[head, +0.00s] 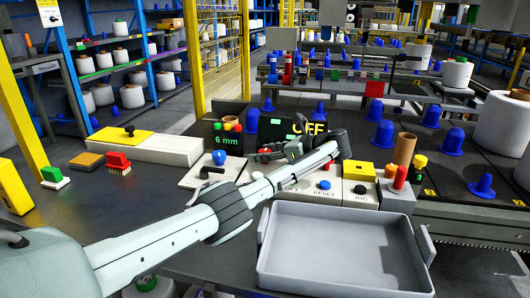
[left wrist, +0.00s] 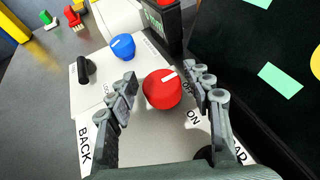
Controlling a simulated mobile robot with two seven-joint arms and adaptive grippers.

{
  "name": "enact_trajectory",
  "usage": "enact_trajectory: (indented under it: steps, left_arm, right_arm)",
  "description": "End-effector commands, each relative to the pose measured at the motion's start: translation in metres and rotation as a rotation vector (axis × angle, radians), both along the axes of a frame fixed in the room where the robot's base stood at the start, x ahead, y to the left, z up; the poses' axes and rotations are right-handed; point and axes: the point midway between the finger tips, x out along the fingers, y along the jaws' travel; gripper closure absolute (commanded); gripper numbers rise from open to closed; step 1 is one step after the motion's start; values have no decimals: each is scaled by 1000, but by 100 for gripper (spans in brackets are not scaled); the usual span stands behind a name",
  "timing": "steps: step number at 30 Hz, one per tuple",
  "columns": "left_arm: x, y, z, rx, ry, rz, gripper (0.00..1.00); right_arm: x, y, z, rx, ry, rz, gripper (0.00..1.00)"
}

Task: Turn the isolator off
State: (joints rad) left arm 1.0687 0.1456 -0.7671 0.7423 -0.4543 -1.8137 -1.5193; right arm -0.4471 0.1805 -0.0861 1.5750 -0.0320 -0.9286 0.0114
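The isolator appears to be the red round knob (left wrist: 162,90) with a white pointer mark, on a pale panel (left wrist: 98,105) in the left wrist view. The mark points up and slightly right in that picture. A partly covered "OFF" label and an "ON" label sit right of the knob. My left gripper (left wrist: 163,82) is open, its fingers on either side of the knob with small gaps showing. My right gripper is not in view.
A blue knob (left wrist: 123,46) and a black lever (left wrist: 84,70) are close by on the panel. A dark display (head: 227,138) reading "6 mm" stands behind. A grey tray (head: 345,216) is in front, beside a RESET button (head: 324,185). Blue cones stand at right.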

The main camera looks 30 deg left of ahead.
Motion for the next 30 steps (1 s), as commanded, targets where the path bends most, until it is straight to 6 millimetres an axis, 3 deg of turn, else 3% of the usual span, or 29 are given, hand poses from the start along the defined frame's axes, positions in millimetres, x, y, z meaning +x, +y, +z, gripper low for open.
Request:
enact_trajectory:
  steps: [11, 24, 30]
  left_arm:
    - [1, -6, 4, 2, -4, -3, 45]
    - [-9, -84, 37, 0, -4, -4, 45]
    - [-12, -106, 45, 1, -2, -2, 45]
  right_arm:
    - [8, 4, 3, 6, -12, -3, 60]
    - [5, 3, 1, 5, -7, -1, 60]
    - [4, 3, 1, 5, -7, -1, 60]
